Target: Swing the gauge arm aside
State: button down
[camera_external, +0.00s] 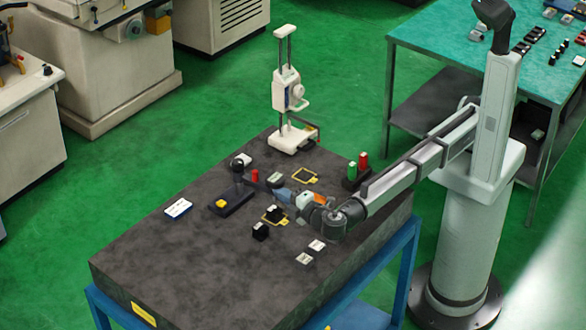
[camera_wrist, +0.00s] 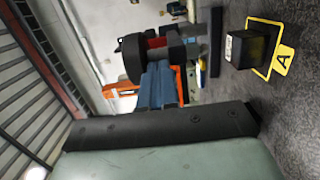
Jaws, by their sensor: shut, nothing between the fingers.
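The gauge stand has a dark base (camera_external: 236,201) with a yellow part on it, near the middle of the granite table. Its post carries a black knob (camera_external: 239,162), and a dark gauge arm (camera_external: 264,182) with a red part reaches right from it. My gripper (camera_external: 274,189) is shut and empty, its blue-grey fingers pointing left at the arm's outer end. In the wrist view the fingers (camera_wrist: 157,80) end against a dark rounded part (camera_wrist: 133,58) of the gauge, with red behind it. I cannot tell whether they touch it.
A black block (camera_wrist: 252,47) sits by a yellow frame marked A (camera_wrist: 281,60), right of the fingers. A white height gauge (camera_external: 290,138) stands at the table's back. Green and red cylinders (camera_external: 352,172) stand right. The table's front left (camera_external: 150,250) is clear.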

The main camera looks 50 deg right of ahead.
jog(key=w+d+n+y, duration=0.1)
jog(key=w+d, duration=0.3)
jog(key=d, duration=0.4)
jog(key=w+d+n+y, duration=0.2)
jog(key=w+d+y, duration=0.2)
jog(key=d, duration=0.3)
jog(key=shift+w+d+n+y, duration=0.25)
jog(key=shift+d+n+y, duration=0.05)
jog(key=shift+d, duration=0.1)
dwell(0.6)
